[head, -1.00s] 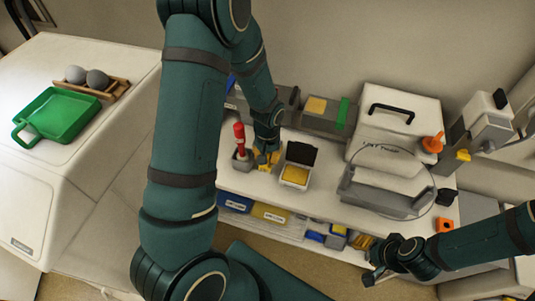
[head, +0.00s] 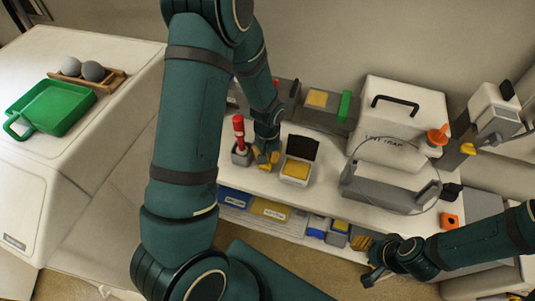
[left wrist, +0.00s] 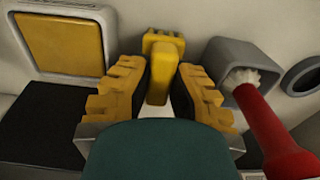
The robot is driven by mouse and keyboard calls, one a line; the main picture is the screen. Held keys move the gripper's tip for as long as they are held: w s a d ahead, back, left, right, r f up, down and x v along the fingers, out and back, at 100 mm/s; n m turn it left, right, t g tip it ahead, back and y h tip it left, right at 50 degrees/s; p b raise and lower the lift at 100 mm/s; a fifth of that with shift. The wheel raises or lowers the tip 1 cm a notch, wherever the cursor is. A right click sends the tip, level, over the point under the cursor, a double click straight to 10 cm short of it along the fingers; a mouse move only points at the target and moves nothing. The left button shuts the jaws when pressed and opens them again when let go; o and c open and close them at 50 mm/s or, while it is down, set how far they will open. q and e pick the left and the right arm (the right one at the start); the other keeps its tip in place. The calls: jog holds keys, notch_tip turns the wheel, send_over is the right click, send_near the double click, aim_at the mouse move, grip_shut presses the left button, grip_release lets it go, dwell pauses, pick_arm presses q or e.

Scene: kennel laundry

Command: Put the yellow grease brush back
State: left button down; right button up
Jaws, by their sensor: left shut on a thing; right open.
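The yellow grease brush (left wrist: 160,68) shows in the left wrist view as a yellow block-like piece between my left fingers. My left gripper (left wrist: 158,95) has jagged yellow fingers with dark pads and is shut on it. In the head view my left gripper (head: 267,160) points down at the white worktop, between a grey holder and a small white box. The brush is hard to tell from the yellow fingers there, and its lower end is hidden. My right gripper (head: 371,276) is open and empty in front of the worktop at the lower right.
A red-handled brush (head: 239,130) stands in the grey holder (head: 242,158), close left of my left gripper. The small white box (head: 294,181) with a yellow pad and raised black lid is close right. A lint trap box (head: 395,140) and grey basket (head: 385,192) stand further right.

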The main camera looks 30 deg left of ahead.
pick_arm(q)
jog(key=shift+f, duration=0.25)
dwell(0.3)
jog(key=c, duration=1)
grip_release()
jog(key=shift+o, duration=0.2)
notch_tip(320, 180, up, 12)
jog(key=shift+s, duration=0.1)
